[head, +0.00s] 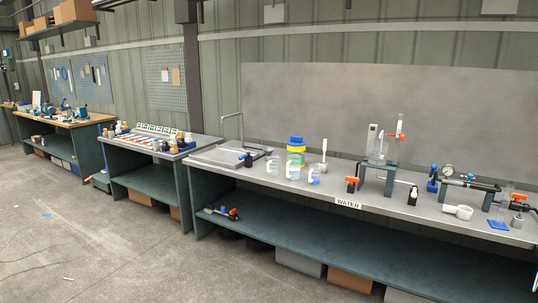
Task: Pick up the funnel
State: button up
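No thing in the head view is clear enough for me to name it the funnel with certainty. A small white piece (458,211) lies on the right part of the long grey bench (225,158). It has a round end and a narrower part, and it may be the funnel, but it is too small to tell. Several clear vessels (293,170) stand further left on the same bench, and a small blue and clear piece (314,178) is beside them. My gripper is not in view.
A yellow tub with a blue lid (296,150), a stand with clear columns (378,166), a black bottle (412,195), a gauge with piping (468,184) and a WATER label (348,203) are on the bench. Boxes (350,280) sit underneath. The concrete floor (100,235) in front is mostly clear.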

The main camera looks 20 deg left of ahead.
aim_at(269, 155)
jog(key=i+j+u, duration=0.45)
jog(key=i+u, duration=0.15)
jog(key=i+j+u, duration=0.2)
jog(key=i+u, duration=0.25)
jog(key=i, duration=0.55)
jog(key=i+l+u, duration=0.15)
jog(key=i+u, duration=0.3)
jog(key=i, duration=0.6)
jog(key=i+u, duration=0.3)
jog(key=i, duration=1)
jog(key=i+z, duration=0.5)
jog(key=z, duration=0.15)
jog(key=i+j+z, duration=0.1)
jog(key=i+z, duration=0.45)
jog(key=z, duration=0.15)
jog(key=i+z, duration=0.2)
jog(key=z, duration=0.15)
jog(key=i+j+z, duration=0.15)
jog(key=z, duration=0.2)
